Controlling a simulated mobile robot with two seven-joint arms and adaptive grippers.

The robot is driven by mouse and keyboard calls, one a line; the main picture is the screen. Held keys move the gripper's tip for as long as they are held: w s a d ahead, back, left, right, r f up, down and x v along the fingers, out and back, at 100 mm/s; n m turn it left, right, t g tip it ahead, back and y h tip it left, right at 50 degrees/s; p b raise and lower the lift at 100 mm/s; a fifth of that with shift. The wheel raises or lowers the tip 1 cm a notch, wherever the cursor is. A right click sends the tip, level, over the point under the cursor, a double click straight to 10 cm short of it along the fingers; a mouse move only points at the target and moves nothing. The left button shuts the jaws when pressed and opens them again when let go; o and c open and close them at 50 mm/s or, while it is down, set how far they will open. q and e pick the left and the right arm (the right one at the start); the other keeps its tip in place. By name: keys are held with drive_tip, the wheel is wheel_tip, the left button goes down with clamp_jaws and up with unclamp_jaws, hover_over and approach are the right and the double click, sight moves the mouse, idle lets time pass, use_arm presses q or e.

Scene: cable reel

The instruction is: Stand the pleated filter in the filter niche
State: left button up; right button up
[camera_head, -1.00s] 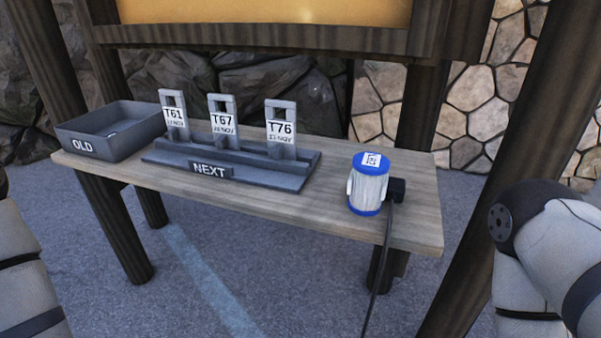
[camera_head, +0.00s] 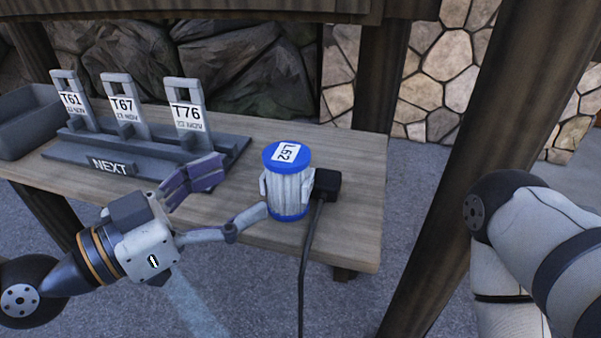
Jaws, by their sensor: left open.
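The pleated filter (camera_head: 288,188) is a white pleated cylinder with blue end caps and a label reading L62 on top. It stands upright near the right end of the wooden table (camera_head: 345,220). My left gripper (camera_head: 243,188) is open just left of the filter, its fingers spread and nothing held. Its lower finger reaches the filter's lower left side; I cannot tell whether they touch. My right gripper is outside the view; only part of my right arm shows. I cannot make out a filter niche.
A black block (camera_head: 326,184) with a cable (camera_head: 306,262) hanging over the front edge sits right beside the filter. A grey NEXT rack (camera_head: 95,165) holds tags T61, T67 and T76. A grey tray (camera_head: 25,125) is at the far left. Wooden posts (camera_head: 490,130) stand at right.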

sight(288, 164)
use_arm(q)
drive_tip(key=x, duration=0.6)
drive_tip(key=f+x, duration=0.1)
drive_tip(key=x, duration=0.3)
drive_tip(key=shift+a, duration=0.1)
drive_tip(key=shift+r, duration=0.1)
drive_tip(key=c, duration=1.5)
drive_tip(key=shift+r, duration=0.1)
drive_tip(key=shift+c, duration=0.9)
